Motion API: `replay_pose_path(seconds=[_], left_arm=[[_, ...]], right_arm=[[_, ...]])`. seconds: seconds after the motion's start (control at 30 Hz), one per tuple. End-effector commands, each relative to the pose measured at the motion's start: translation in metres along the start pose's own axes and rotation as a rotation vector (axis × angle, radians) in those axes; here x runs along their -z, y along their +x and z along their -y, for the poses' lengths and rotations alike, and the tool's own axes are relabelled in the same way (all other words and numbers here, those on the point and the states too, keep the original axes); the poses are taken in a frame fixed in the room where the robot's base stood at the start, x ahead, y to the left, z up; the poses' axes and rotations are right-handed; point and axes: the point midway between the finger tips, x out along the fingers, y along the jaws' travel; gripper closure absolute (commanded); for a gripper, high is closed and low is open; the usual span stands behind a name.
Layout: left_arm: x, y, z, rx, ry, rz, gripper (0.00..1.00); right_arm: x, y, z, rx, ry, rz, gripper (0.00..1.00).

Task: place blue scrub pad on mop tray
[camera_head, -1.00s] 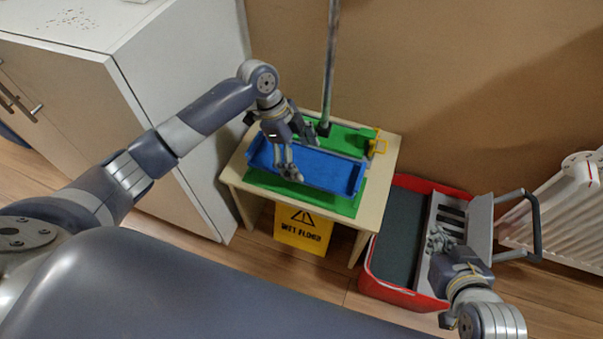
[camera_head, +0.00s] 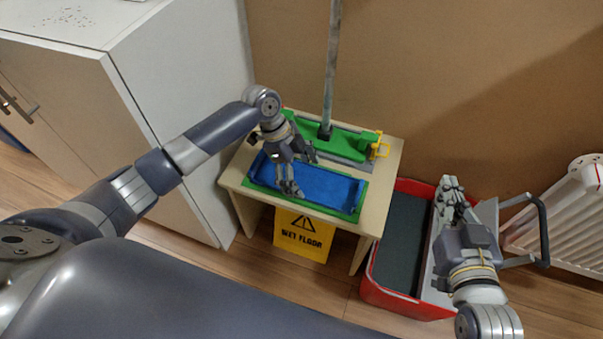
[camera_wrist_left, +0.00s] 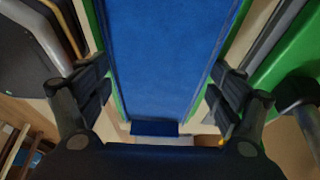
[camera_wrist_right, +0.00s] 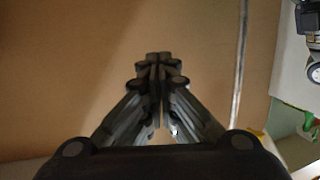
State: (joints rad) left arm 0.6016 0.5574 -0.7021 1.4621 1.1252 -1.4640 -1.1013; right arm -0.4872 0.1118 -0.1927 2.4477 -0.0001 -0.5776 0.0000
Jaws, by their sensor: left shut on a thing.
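The blue scrub pad (camera_head: 328,187) lies along the green mop tray (camera_head: 356,215) on a small wooden table, and green rim shows around it. My left gripper (camera_head: 291,188) is over the pad's left part and shut on it. In the left wrist view the pad (camera_wrist_left: 155,60) runs between the fingers (camera_wrist_left: 158,100), with green edges on both sides. I cannot tell whether the pad rests fully on the tray. My right gripper (camera_head: 450,185) is shut and empty above the red bucket; its fingers (camera_wrist_right: 158,75) meet in the right wrist view.
A green mop head (camera_head: 345,142) with an upright pole (camera_head: 331,70) stands at the table's back. A yellow wet floor sign (camera_head: 303,238) is at the table's front. The red bucket (camera_head: 405,305) stands right of the table, a white cabinet (camera_head: 165,120) left, and a radiator (camera_head: 565,220) far right.

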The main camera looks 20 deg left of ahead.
Motion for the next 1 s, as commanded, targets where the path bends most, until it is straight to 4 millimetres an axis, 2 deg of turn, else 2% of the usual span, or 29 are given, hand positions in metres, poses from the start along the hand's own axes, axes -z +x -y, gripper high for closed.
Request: replay_pose_path(seconds=[0.13, 0.17, 0.2, 0.73, 0.87, 1.0], left_arm=[[-0.001, 0.002, 0.0, -0.001, -0.001, 0.0, 0.34], [-0.001, 0.002, 0.0, -0.001, 0.0, 0.0, 0.1], [-0.001, 0.002, 0.0, -0.001, 0.0, 0.0, 0.01], [0.0, -0.002, 0.0, 0.0, -0.001, 0.0, 0.0], [0.0, -0.006, 0.0, 0.0, -0.001, 0.001, 0.0], [0.0, -0.012, 0.0, 0.0, -0.001, 0.001, 0.0]], right_arm=[[0.0, 0.0, 0.0, 0.0, 0.0, -0.002, 1.0], [0.001, 0.0, 0.0, 0.0, 0.0, -0.003, 1.0], [0.001, 0.0, 0.0, 0.0, 0.0, -0.003, 1.0], [-0.002, -0.001, 0.0, 0.0, 0.0, 0.014, 1.0], [-0.016, -0.004, -0.002, -0.005, -0.001, 0.088, 1.0], [-0.042, -0.013, -0.006, -0.013, -0.001, 0.223, 1.0]])
